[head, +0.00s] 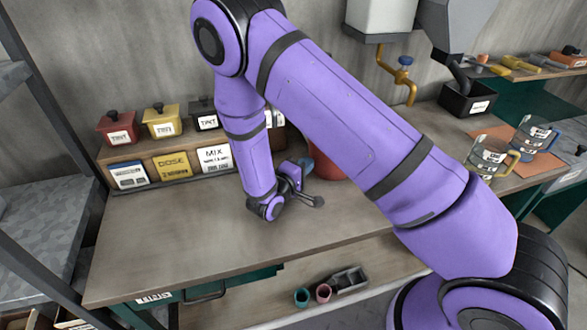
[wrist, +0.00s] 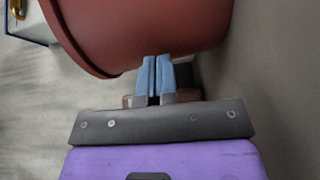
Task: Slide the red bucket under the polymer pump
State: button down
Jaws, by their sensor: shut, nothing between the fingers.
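The red bucket (head: 326,163) stands on the worktop, mostly hidden behind my purple arm in the head view. Its curved red wall (wrist: 140,30) fills the top of the wrist view. My gripper (head: 305,164) is low over the worktop at the bucket's left side. In the wrist view its blue fingers (wrist: 154,65) are shut together, empty, with their tips at the bucket's wall; I cannot tell whether they touch. A white tank with a yellow spout (head: 405,80) and blue knob, apparently the polymer pump, hangs on the wall to the bucket's right.
A shelf (head: 108,157) with labelled boxes stands at the back left. A grey hopper (head: 455,25) hangs right of the tank, above a black box (head: 467,101). Clear jugs (head: 490,157) stand on an orange mat at the right. The front left worktop (head: 180,240) is clear.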

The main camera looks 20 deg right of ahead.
aim_at(321, 162)
jog(key=shift+d, duration=0.5)
jog(key=shift+s, duration=0.1)
jog(key=shift+s+d, duration=0.2)
jog(key=shift+d, duration=1.3)
jog(key=shift+a, duration=0.1)
